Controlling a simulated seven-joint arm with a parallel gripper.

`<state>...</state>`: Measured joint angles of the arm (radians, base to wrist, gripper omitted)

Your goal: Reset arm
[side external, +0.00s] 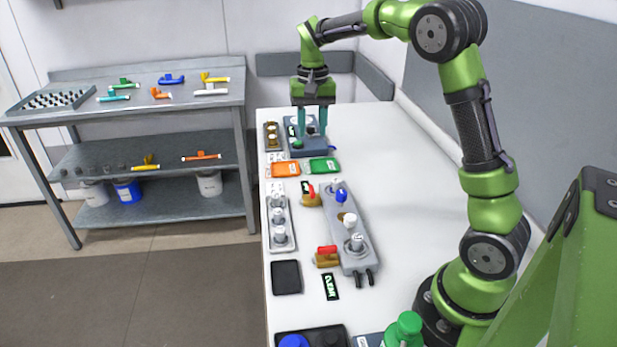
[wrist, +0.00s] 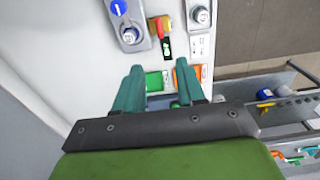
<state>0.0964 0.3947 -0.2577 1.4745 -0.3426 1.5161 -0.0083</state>
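My gripper (side external: 315,128) hangs pointing down over the blue-grey tray (side external: 318,151) at the far end of the white table. In the wrist view its two teal fingers (wrist: 158,68) stand apart, with nothing seen held between them. A small green piece (side external: 297,144) is at the tray beside the fingers. From the side, the fingers overlap the tray, so I cannot tell whether they touch anything in it.
An orange card (side external: 285,169) and a green card (side external: 325,166) lie just in front of the tray. A grey fixture (side external: 348,247) with knobs stands nearer. The table's right side is clear (side external: 400,190). A metal shelf (side external: 150,123) with coloured parts stands left.

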